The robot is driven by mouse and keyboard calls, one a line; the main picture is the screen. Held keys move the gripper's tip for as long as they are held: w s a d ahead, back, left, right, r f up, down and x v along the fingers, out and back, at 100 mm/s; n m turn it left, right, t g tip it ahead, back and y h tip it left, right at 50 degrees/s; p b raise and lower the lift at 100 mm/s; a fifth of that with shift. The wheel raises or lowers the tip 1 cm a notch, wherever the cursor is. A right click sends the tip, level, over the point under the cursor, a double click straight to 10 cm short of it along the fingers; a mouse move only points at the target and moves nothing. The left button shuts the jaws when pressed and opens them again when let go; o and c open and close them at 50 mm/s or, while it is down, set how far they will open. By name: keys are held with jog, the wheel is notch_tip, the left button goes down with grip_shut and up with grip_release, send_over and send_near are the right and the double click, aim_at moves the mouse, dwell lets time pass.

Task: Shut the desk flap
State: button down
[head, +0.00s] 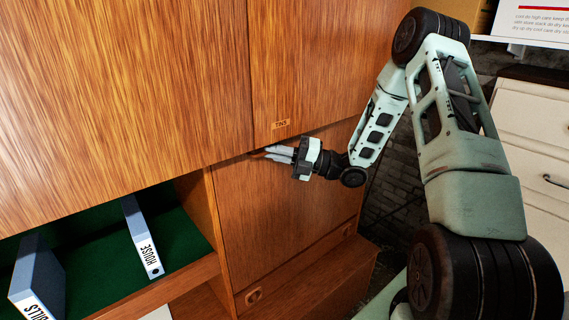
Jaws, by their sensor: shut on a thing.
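The desk flap (270,220) appears to be the plain brown wooden panel below the cupboard door labelled TINS (325,60). It looks upright or close to it; I cannot tell whether a gap is left at its top edge. My gripper (272,153) is at the top of this panel, just under the door's lower edge. Its pale fingers point left and are close together, shut on what looks like the flap's top edge. The exact contact is too small to see.
A large wooden panel (120,80) fills the upper left. Below it, a green-lined open compartment (185,240) holds blue binders marked HOUSE (142,236) and BILLS (38,280). White drawers (530,145) stand at right.

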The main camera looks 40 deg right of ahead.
jog(key=shift+w+d+r, duration=0.1)
jog(key=shift+w+r, duration=0.1)
jog(key=shift+w, duration=0.05)
jog(key=c, duration=1.5)
grip_release()
jog(key=shift+f, duration=0.1)
jog(key=shift+f, duration=0.1)
jog(key=b+v, duration=0.7)
jog(key=v, duration=1)
jog(key=shift+s+d, duration=0.1)
jog(key=shift+s, duration=0.1)
